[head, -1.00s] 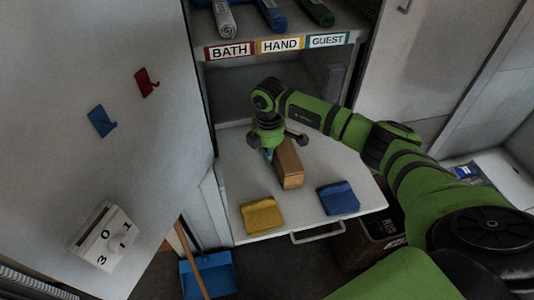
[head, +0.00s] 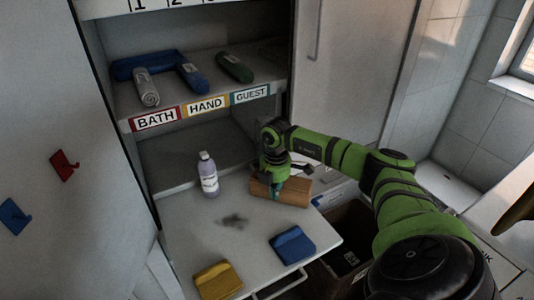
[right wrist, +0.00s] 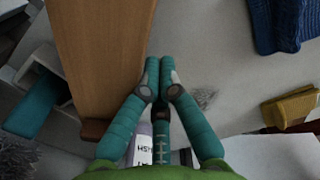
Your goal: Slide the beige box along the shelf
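The beige box (head: 290,192), a long brown block, lies at the right side of the pull-out white shelf (head: 205,235), near its right edge. My right gripper (head: 272,187) is down at the box's left part, partly covering it. In the right wrist view the fingers (right wrist: 159,66) are together with nothing between them. They are right beside the box's long side (right wrist: 100,60); whether they touch it I cannot tell. My left gripper is not in view.
A white bottle (head: 208,176) stands at the shelf's back left. A dark smudge (head: 234,221) marks the middle. A blue cloth (head: 291,245) and a yellow cloth (head: 217,281) lie at the front. Rolled towels (head: 190,75) lie on the labelled shelf above. The shelf's middle is clear.

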